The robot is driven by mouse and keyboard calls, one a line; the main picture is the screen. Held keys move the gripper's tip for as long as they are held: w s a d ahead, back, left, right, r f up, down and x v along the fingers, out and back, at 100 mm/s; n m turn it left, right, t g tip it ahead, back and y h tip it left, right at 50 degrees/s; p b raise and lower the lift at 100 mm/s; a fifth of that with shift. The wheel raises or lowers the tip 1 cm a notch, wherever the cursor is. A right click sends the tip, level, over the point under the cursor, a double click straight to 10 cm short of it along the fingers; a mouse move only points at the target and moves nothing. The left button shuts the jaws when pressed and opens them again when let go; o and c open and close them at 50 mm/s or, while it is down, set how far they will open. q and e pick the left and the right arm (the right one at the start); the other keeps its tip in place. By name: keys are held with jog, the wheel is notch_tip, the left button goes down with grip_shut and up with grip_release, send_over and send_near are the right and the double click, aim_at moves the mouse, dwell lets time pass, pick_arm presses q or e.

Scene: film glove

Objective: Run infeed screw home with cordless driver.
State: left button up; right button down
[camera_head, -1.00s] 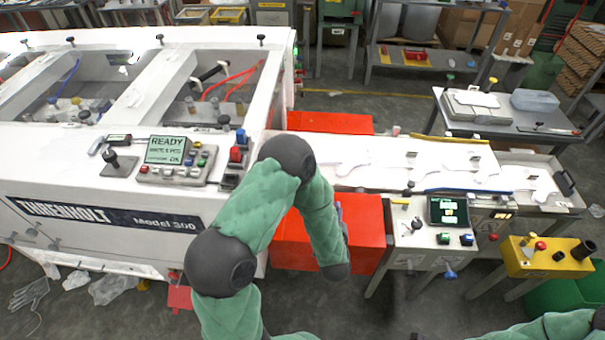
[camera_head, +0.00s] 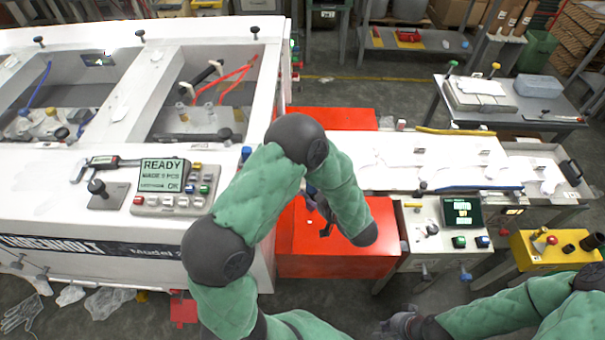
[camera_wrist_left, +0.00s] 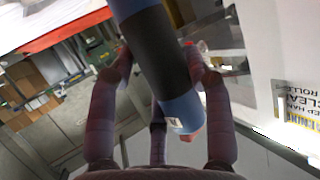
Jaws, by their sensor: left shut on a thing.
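My left gripper (camera_wrist_left: 158,58) is shut on a thick blue-and-black cylindrical body, apparently the cordless driver (camera_wrist_left: 160,65), in the left wrist view. The driver runs slantwise between the fingers; its blue end with a small white label points down. In the head view, my left gripper (camera_head: 318,204) is over the red guard box (camera_head: 345,258), mostly hidden by my green-sleeved forearm; a dark piece shows below it. My right gripper (camera_head: 400,326) is only partly visible at the bottom edge, and its fingers are unclear. I cannot pick out the infeed screw.
The white machine (camera_head: 75,180) with its READY panel (camera_head: 168,186) stands left. A white feed table (camera_head: 390,178) extends right from the red box. A control stand (camera_head: 445,222) and a yellow button box (camera_head: 545,248) stand at the right. A grey side table (camera_head: 520,118) stands behind.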

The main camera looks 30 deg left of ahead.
aim_at(313, 200)
pick_arm(q)
jog(key=shift+w+a, duration=0.25)
jog(key=shift+a, duration=0.2)
jog(key=shift+s+d+r, duration=0.15)
jog(key=shift+d, duration=0.1)
pick_arm(e)
jog(key=shift+w+a, duration=0.1)
jog(key=shift+a, duration=0.2)
pick_arm(q)
jog(key=shift+a, duration=0.1)
pick_arm(e)
jog(key=shift+r, duration=0.15)
